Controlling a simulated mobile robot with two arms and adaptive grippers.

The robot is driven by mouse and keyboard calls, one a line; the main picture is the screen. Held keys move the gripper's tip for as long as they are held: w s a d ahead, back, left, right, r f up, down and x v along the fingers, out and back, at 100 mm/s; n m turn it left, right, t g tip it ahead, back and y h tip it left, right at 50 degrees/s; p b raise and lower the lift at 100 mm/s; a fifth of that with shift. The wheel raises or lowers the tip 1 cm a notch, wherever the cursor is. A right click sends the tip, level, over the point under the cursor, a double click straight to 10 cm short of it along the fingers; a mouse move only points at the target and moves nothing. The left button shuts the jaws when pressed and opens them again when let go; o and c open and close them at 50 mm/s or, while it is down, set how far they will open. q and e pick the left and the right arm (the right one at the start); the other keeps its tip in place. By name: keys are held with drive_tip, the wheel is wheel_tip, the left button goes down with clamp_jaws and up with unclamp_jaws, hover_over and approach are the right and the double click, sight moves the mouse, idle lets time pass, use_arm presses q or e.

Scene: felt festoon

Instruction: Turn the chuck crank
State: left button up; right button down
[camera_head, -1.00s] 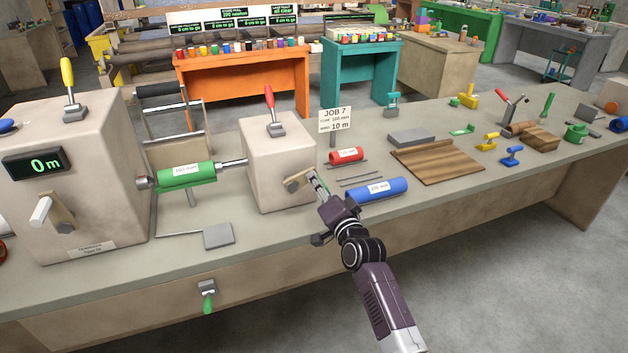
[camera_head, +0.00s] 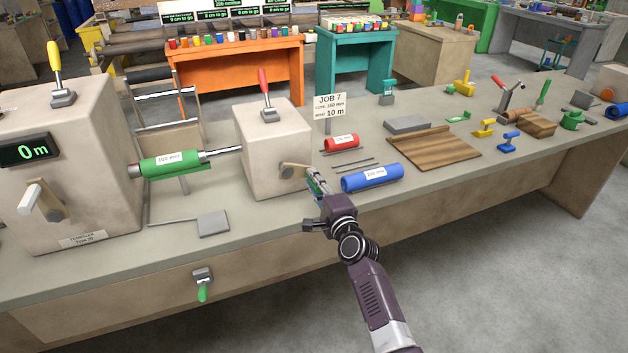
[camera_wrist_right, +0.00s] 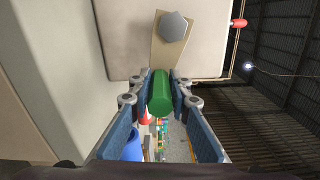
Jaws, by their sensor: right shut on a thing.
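The chuck crank has a tan arm (camera_head: 294,169) on the front right of the smaller beige block (camera_head: 265,150). In the head view the arm points right and slightly down. In the right wrist view the arm (camera_wrist_right: 172,52) hangs from a grey hex bolt (camera_wrist_right: 175,27), with a green handle (camera_wrist_right: 160,97) standing out from its end. My right gripper (camera_head: 315,181) is at the handle, and in the wrist view its two blue-padded fingers (camera_wrist_right: 160,88) are shut on it from both sides. My left gripper is out of view.
A green tube (camera_head: 172,162) spans between the blocks. The larger block (camera_head: 95,150) shows "0 m". A blue roll (camera_head: 371,178) lies close right of my right gripper, with a red roll (camera_head: 341,142) behind it. The floor at front right is clear.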

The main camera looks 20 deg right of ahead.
drive_tip(key=shift+f, duration=0.2)
idle(0.3)
drive_tip(key=c, duration=1.8)
unclamp_jaws()
drive_tip(key=s, duration=1.2)
drive_tip(key=shift+d, duration=0.15)
